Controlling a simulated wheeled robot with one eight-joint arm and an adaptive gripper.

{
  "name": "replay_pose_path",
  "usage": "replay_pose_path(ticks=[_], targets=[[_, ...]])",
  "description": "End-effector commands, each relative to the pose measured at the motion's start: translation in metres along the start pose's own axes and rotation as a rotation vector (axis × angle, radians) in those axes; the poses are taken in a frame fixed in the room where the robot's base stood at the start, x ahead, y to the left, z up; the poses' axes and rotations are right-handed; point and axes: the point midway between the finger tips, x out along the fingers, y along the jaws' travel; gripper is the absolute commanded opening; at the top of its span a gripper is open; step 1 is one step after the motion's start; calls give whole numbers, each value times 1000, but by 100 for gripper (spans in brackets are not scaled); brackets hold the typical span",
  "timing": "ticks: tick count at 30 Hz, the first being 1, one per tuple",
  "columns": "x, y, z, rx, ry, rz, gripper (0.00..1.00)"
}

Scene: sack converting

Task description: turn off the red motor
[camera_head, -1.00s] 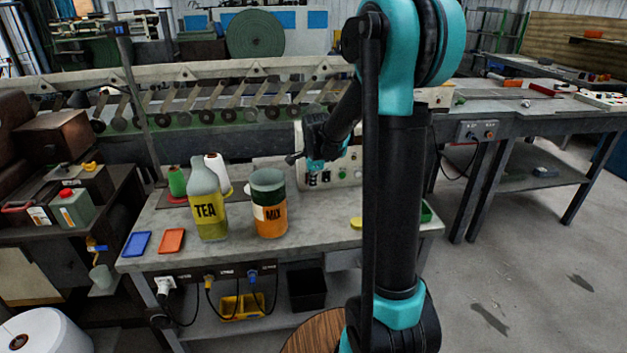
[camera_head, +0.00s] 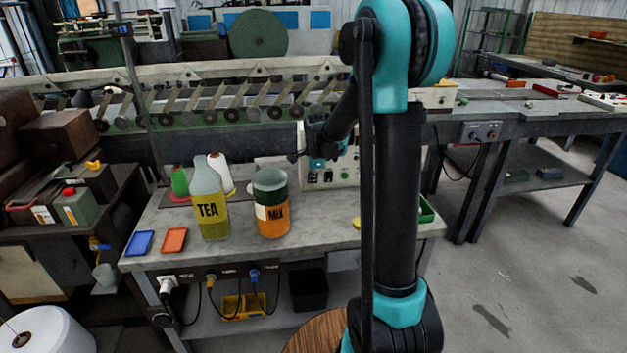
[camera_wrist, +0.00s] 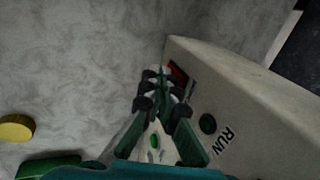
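A pale control box (camera_head: 345,177) with small buttons and knobs on its front stands on the grey workbench (camera_head: 330,236), partly behind my arm. Nothing shows held. I cannot tell whether it touches the panel. No motor is clearly identifiable.
Blue (camera_head: 139,243) and orange (camera_head: 174,240) trays lie at the left. A yellow disc (camera_wrist: 16,128) lies on the bench. Plugs (camera_head: 210,279) hang along the bench front.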

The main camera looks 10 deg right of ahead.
Motion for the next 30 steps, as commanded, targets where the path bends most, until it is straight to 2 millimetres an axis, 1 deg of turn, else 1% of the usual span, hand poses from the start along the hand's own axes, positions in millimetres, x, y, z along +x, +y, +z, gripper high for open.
replay_pose_path(ticks=[13,24,30], targets=[[-14,-6,0,0,0,-1,0],[-15,-6,0,0,0,-1,0],[-19,0,-9,2,0,-1,0]])
